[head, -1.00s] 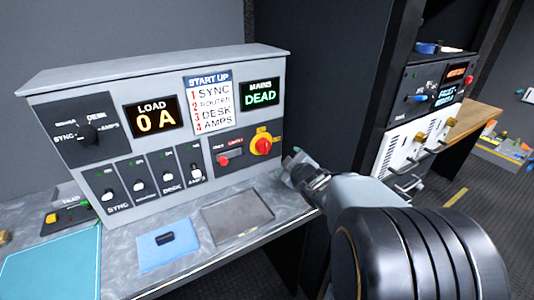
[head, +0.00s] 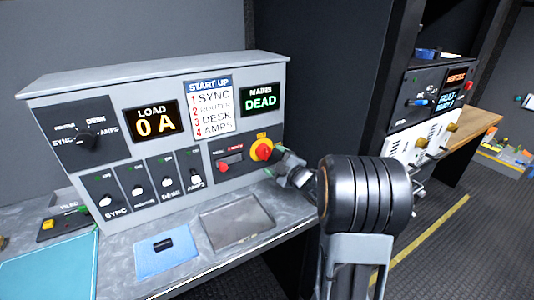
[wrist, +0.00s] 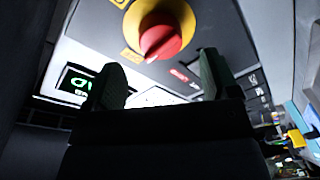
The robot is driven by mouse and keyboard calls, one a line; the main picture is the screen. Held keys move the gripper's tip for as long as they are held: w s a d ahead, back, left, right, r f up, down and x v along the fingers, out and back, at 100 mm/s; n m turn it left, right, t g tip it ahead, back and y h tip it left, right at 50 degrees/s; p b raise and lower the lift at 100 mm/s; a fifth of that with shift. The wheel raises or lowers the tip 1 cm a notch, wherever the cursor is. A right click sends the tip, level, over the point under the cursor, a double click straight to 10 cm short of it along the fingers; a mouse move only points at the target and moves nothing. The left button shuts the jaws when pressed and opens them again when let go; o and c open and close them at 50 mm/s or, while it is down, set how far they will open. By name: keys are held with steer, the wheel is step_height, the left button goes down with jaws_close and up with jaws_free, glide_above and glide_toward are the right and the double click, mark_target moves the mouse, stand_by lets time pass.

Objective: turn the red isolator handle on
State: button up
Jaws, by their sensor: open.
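The red isolator handle (head: 264,151) sits on a yellow plate (head: 259,138) at the right end of the grey control panel. In the wrist view the red handle (wrist: 161,40) is close, on a round yellow base (wrist: 131,18). My gripper (head: 285,162) is just right of the handle in the head view. In the wrist view my gripper (wrist: 162,80) has its two dark fingers spread apart, with the handle beyond and between their tips. The fingers appear apart from the handle. The mains display (head: 260,97) reads DEAD.
The load display (head: 155,119) reads 0 A. Several white switches line the panel's lower left, and a small red switch (head: 231,160) is left of the handle. A grey tray (head: 236,222) and a blue cloth (head: 163,257) lie on the desk below.

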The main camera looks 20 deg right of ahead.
mark_target(268, 155)
steer(key=shift+x, duration=2.6)
steer(key=shift+c, duration=0.3)
steer(key=c, duration=0.9)
steer(key=shift+o, duration=0.2)
